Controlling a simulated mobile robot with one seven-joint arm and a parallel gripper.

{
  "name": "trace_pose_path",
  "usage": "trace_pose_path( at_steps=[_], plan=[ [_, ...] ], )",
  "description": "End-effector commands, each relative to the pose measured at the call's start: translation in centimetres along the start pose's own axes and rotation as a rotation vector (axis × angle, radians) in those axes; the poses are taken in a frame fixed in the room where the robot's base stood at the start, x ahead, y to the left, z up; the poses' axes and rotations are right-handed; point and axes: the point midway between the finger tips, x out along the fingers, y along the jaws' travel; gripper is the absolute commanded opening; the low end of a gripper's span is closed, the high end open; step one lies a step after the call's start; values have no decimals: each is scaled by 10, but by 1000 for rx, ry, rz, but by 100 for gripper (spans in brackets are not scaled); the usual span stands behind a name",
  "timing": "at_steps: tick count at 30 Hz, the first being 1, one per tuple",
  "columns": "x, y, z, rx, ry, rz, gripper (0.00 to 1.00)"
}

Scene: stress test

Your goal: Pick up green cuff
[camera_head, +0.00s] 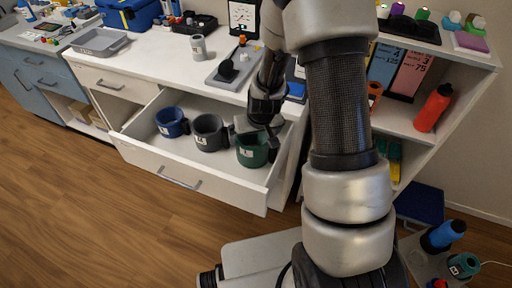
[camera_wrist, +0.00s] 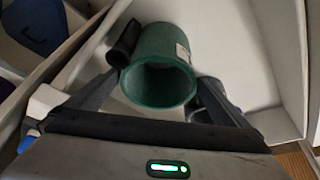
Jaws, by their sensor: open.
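The green cuff (camera_head: 252,150) stands in the open drawer (camera_head: 138,149), at the right end of a row of three cuffs. It has a white label and a dark part on its side. My gripper (camera_head: 258,122) is lowered over the drawer, just above and behind the green cuff, and partly covers its top. In the wrist view the open jaws (camera_wrist: 160,92) spread to either side of the green cuff (camera_wrist: 158,65), whose open round end faces the camera. Nothing is held. Whether a finger touches the cuff cannot be told.
A grey cuff (camera_head: 210,133) stands close to the left of the green one, with a blue cuff (camera_head: 171,122) further left. Drawer walls enclose them. Shelves stand to the right.

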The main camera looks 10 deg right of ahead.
Motion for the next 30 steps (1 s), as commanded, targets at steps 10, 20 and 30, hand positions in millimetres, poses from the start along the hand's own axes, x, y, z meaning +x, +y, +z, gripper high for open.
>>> trace_pose_path(
  at_steps=[10, 20, 30],
  plan=[
    [34, 1, 4, 0, -3, -1, 100],
    [64, 2, 3, 0, 1, -1, 100],
    [63, 2, 3, 0, 1, 0, 71]
  ],
)
